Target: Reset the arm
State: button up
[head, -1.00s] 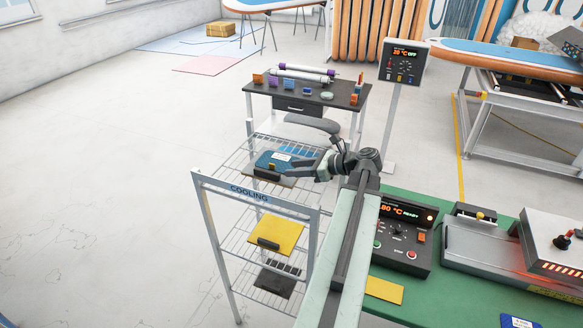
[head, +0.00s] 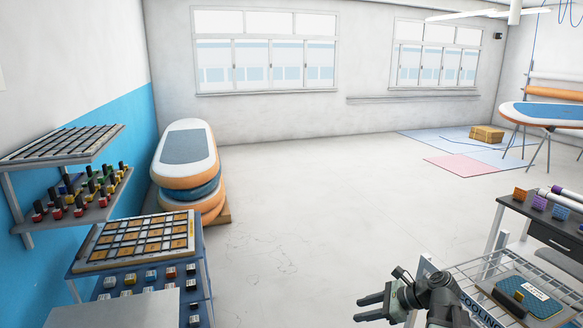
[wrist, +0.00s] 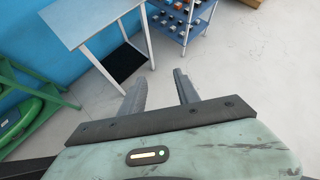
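My gripper (head: 370,308) is at the bottom of the head view, just left of the cooling rack (head: 467,270), with its fingers pointing left. The fingers are apart with nothing between them. In the wrist view my gripper (wrist: 160,88) also shows two spread fingers over bare pale floor. A blue board piece (head: 522,297) with a white label and a dark block on it lies on the rack's top shelf, clear of my gripper.
A blue shelf cart (head: 140,265) with small blocks and a tray stands at the left. Stacked inflatable boards (head: 187,165) lie by the blue wall. A dark desk (head: 540,230) is at the right. The middle floor (head: 300,220) is clear.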

jog(key=s+a+f+n+g+h+b, duration=0.2)
jog(key=s+a+f+n+g+h, duration=0.1)
jog(key=a+f+n, duration=0.4)
jog(key=s+a+f+n+g+h+b, duration=0.1)
jog(key=s+a+f+n+g+h, duration=0.1)
jog(key=a+f+n, duration=0.55)
jog(key=shift+s+d+r+n+h, duration=0.25)
jog(key=shift+d+n+h, duration=0.55)
jog(key=shift+n, duration=0.5)
jog(key=shift+s+d+r+n+h, duration=0.2)
jog(key=shift+d+n+h, duration=0.25)
jog(key=shift+d+n, duration=0.7)
jog(key=shift+s+d+r+n+h, duration=0.2)
jog(key=shift+d+n+h, duration=0.55)
jog(key=shift+n, duration=0.65)
